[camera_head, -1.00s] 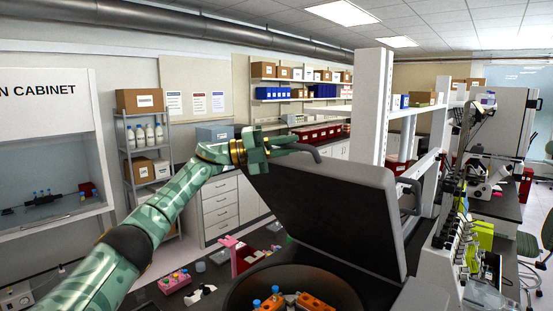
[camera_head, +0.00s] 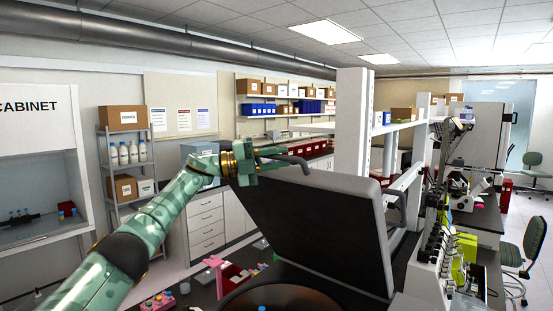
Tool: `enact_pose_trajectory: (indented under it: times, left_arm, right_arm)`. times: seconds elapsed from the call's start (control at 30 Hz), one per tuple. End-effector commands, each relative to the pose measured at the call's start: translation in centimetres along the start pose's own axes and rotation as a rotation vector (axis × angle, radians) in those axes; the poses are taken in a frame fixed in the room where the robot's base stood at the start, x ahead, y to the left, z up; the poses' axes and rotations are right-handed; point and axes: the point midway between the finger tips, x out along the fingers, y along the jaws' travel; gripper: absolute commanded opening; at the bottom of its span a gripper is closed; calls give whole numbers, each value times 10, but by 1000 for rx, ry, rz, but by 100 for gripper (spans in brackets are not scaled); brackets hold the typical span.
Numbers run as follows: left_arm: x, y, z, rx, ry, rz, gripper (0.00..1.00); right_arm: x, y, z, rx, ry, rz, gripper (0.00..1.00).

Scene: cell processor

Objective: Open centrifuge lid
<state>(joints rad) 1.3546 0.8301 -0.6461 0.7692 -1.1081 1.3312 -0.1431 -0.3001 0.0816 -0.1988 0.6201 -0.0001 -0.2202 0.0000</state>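The centrifuge lid (camera_head: 315,225) is a large dark grey panel, raised and tilted back over the round centrifuge bowl (camera_head: 275,297). Its curved handle (camera_head: 292,161) sticks out at the upper left edge. My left gripper (camera_head: 268,160) is at this handle, with its fingers close to or around the bar. Whether the fingers are closed on the handle is too small to tell. Inside the bowl only the tip of a blue-capped tube (camera_head: 262,309) shows at the bottom edge. My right gripper is not in view.
A pink rack (camera_head: 160,301) and a red and pink holder (camera_head: 228,272) stand on the dark bench left of the bowl. A white shelf post (camera_head: 352,125) rises behind the lid. Pipettes (camera_head: 432,245) hang at the right. Open air lies above the lid.

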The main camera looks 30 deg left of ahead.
Motion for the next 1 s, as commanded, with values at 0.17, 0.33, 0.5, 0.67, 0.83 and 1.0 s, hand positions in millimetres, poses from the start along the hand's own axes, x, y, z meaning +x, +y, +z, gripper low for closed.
enact_pose_trajectory:
  times: [0.17,0.33,0.5,0.67,0.83,1.0]
  left_arm:
    - [-8,1,0,2,-2,0,23]
    - [-43,5,1,2,-5,1,23]
    - [-91,5,1,2,-5,1,23]
    - [-130,3,1,-1,-4,0,23]
    - [-154,1,1,-1,-1,1,23]
    - [-163,1,1,-2,1,0,23]
  right_arm:
    - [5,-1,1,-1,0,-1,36]
    - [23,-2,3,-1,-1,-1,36]
    - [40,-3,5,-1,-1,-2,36]
    - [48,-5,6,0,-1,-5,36]
    - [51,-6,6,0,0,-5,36]
    - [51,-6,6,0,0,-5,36]
